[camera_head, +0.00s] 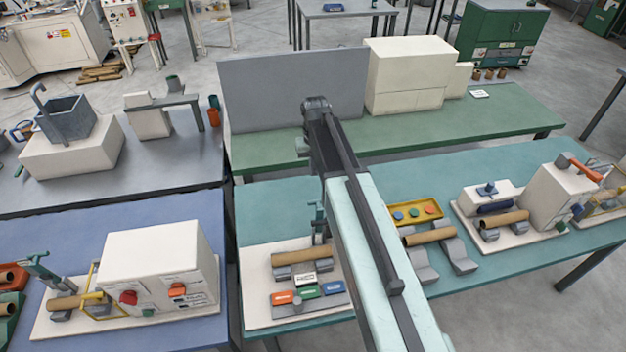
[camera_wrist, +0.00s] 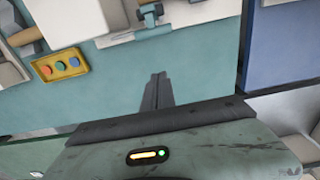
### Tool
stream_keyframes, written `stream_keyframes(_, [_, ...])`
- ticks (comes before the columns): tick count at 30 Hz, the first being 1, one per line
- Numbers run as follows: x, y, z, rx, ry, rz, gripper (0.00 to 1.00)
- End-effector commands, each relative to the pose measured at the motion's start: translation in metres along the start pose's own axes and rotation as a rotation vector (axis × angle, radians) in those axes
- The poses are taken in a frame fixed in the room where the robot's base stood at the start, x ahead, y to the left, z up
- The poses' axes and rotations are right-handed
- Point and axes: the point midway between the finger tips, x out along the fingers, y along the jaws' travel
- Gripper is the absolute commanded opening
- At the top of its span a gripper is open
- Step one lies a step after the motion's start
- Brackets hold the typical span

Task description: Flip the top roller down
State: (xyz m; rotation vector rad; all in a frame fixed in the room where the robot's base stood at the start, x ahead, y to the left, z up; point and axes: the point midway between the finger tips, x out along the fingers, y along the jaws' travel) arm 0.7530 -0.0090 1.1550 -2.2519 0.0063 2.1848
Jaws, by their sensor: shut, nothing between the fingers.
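The spiral winder appears to be the station on a white base (camera_head: 258,309) on the teal table. A brown tube (camera_head: 299,257) lies across grey supports there, behind a panel of coloured buttons (camera_head: 308,290). A grey-green upright part (camera_head: 318,218), probably the raised top roller's arm, stands at the back, partly hidden by my arm. In the wrist view the white base (camera_wrist: 100,35) and a grey part (camera_wrist: 150,13) show at the top edge. My gripper (camera_wrist: 158,76) is shut and empty over bare teal table, apart from them. My fingers are hidden in the head view.
A yellow tray (camera_head: 442,213) with coloured discs, also in the wrist view (camera_wrist: 82,55), and another brown tube (camera_head: 430,237) lie right of my arm. A white-boxed machine (camera_head: 548,200) stands farther right. A grey panel (camera_head: 285,88) rises behind. Teal table behind the base is clear.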

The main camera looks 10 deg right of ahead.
Motion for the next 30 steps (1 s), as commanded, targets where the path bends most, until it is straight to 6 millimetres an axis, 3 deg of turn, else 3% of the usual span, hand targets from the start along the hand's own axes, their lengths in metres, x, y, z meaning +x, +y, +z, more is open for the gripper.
stream_keyframes(15, [0.104,-0.001,0.0,-0.002,0.0,0.0,0.0])
stream_keyframes(18, [0.084,-0.002,0.022,-0.002,0.0,0.0,0.0])
stream_keyframes(21, [0.08,-0.002,0.034,-0.002,0.0,0.0,0.0])
stream_keyframes(30, [0.08,-0.002,0.038,-0.003,0.0,0.0,0.0])
